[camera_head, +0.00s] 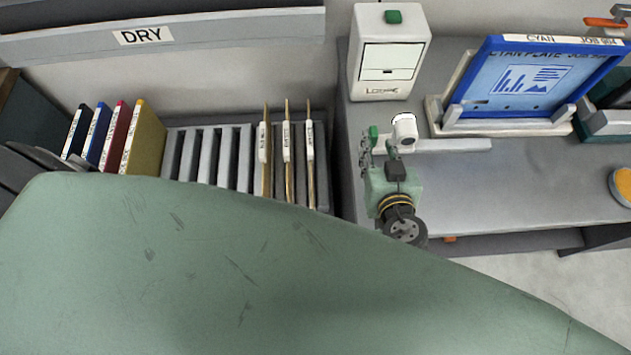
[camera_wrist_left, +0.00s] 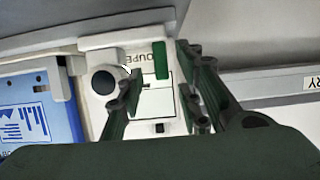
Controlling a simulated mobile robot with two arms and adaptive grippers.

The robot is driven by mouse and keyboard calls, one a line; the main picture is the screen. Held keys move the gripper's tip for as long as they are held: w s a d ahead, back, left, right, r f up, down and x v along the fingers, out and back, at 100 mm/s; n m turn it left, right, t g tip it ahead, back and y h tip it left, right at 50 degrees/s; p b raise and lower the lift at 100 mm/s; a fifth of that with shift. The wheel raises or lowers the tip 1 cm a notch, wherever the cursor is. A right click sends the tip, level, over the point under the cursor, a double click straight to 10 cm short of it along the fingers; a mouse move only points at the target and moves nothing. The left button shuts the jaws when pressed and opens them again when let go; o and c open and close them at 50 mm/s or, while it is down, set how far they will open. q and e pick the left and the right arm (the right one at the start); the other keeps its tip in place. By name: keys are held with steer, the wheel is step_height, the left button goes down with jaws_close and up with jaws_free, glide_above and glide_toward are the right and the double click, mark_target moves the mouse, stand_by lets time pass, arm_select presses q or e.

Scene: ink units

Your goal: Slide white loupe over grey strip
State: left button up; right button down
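The white loupe (camera_head: 404,134), a short white cylinder, is on the bench to the right of my left gripper. The left wrist view shows it with a round black face (camera_wrist_left: 104,82), beside one finger. A pale grey strip (camera_head: 455,145) extends right from near the loupe. I cannot tell whether they touch. My left gripper (camera_head: 376,142) is over the bench's left part. The left wrist view shows its fingers (camera_wrist_left: 160,88) spread, with nothing held between them. Its near finger partly covers the loupe's edge. My right gripper is not in view.
A white box (camera_head: 388,55) with a green tab stands behind the gripper. A blue-framed plate (camera_head: 535,80) marked CYAN sits in a holder at the back right. A slotted rack (camera_head: 215,160) with folders is at the left. The bench's (camera_head: 510,185) middle is clear.

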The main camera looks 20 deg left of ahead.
arm_select(q)
steer(key=v, duration=0.2)
steer(key=shift+s+d+f+b, duration=0.15)
steer(key=shift+s+d+b, duration=0.1)
steer(key=shift+b, duration=0.05)
steer(key=shift+s+a+g, duration=0.3)
steer(key=shift+a, duration=0.2)
steer(key=s+a+f+m+g+h, duration=0.2)
steer(key=s+a+f+g, duration=0.4)
steer(key=a+f, duration=0.4)
steer(key=shift+s+a+f+m, duration=0.25)
steer(key=shift+f+m, duration=0.35)
steer(key=shift+f, duration=0.85)
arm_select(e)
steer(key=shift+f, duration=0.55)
